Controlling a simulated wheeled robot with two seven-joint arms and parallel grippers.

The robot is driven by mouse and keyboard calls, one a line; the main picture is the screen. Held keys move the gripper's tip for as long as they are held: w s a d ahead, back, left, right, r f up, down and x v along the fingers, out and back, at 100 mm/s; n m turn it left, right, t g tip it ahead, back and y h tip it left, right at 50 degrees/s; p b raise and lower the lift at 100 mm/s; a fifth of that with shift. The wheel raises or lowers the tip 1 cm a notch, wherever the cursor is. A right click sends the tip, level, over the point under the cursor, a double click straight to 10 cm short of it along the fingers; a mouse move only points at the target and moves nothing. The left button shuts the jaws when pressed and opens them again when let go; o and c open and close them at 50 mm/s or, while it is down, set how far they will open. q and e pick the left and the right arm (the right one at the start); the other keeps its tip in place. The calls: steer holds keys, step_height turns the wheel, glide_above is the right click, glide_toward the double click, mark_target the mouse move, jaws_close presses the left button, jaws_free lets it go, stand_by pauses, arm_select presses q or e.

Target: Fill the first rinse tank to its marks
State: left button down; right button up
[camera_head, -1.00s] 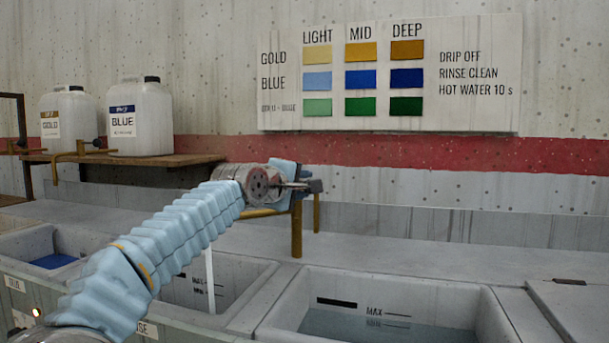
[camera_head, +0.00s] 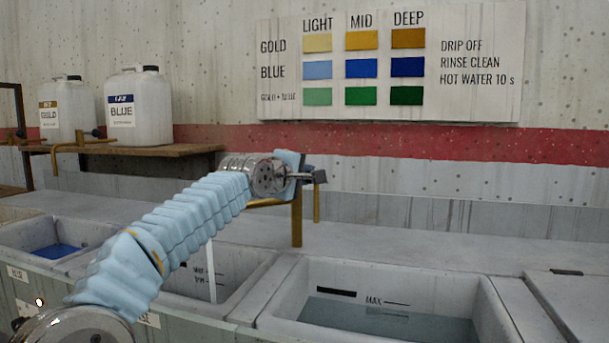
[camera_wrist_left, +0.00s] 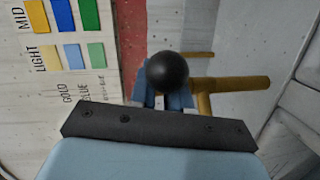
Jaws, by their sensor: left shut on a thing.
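My left gripper (camera_head: 305,177) is shut at the brass tap (camera_head: 297,218) behind the tanks. In the left wrist view a black ball knob (camera_wrist_left: 167,72) sits at the blue fingertips (camera_wrist_left: 163,98), in front of the brass pipe (camera_wrist_left: 232,85). A thin pale stream of water (camera_head: 211,272) falls into the middle tank (camera_head: 247,300), whose label is mostly hidden by my arm. Its level marks (camera_head: 203,275) show on the back wall beside the stream. The water surface inside is hidden by my arm and the front rim. My right gripper is not in view.
The right tank (camera_head: 275,318) holds water just below its MAX mark. A tank with blue liquid (camera_head: 57,251) is at the left. GOLD (camera_head: 68,108) and BLUE (camera_head: 138,107) jugs stand on a shelf (camera_head: 165,150). A colour chart (camera_head: 480,70) hangs on the wall.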

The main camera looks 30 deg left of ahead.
arm_select(q)
steer(key=shift+f, duration=0.2)
steer(key=m+h, duration=0.1)
steer(key=h, duration=0.1)
steer(key=s+a+m+h+b, duration=0.1)
steer(key=m+h, duration=0.1)
steer(key=a+m+g+h, duration=0.1)
steer(key=m+h, duration=0.1)
steer(key=h, duration=0.1)
steer(key=shift+s+a+b, duration=0.2)
steer(key=shift+s+b, duration=0.15)
steer(key=shift+b, duration=0.05)
steer(key=c, duration=1.2)
jaws_free()
steer(key=shift+r, duration=0.1)
